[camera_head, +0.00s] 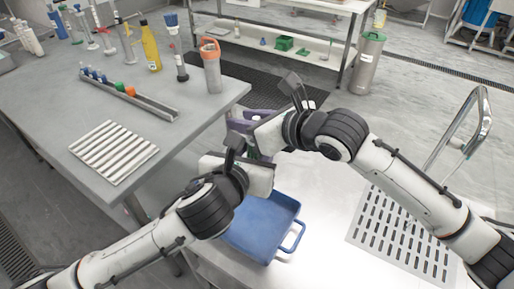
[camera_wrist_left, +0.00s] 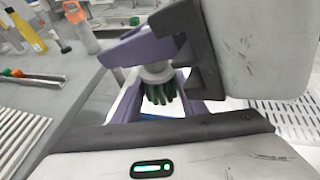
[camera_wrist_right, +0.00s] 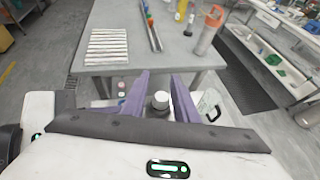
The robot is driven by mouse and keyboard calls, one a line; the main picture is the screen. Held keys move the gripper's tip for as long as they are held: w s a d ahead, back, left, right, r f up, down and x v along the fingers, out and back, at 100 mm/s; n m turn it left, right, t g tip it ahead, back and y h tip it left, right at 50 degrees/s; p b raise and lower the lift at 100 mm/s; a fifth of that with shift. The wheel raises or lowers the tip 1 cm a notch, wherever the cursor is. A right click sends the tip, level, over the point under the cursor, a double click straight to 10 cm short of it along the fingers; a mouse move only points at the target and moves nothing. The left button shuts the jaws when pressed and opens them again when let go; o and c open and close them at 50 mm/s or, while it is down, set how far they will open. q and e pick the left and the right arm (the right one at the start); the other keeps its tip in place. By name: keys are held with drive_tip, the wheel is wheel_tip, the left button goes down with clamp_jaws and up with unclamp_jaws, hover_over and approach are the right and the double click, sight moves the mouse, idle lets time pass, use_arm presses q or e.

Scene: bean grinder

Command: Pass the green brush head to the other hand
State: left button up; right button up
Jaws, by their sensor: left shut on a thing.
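The green brush head shows in the left wrist view with dark green bristles (camera_wrist_left: 160,94) under a pale collar. My left gripper (camera_wrist_left: 157,108) is shut on it, with purple fingers on both sides of the bristles. In the right wrist view, the white top of the brush head (camera_wrist_right: 160,100) shows between the purple fingers of my right gripper (camera_wrist_right: 163,88). Those fingers stand apart, with gaps beside the white top, so the right gripper is open around it. In the head view the two grippers meet, and their bodies hide most of the brush head.
A blue tray (camera_head: 262,222) lies below the grippers on the white table, with a slotted plate (camera_head: 405,237) to its right. The grey bench (camera_head: 60,105) at left holds a ribbed white mat (camera_head: 113,152), a rack (camera_head: 130,95), an orange-topped bottle (camera_head: 211,68) and several other bottles.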

drive_tip(key=o, duration=0.4)
drive_tip(key=shift+s, duration=0.1)
drive_tip(key=v, duration=1.2)
drive_tip(key=shift+a, duration=0.1)
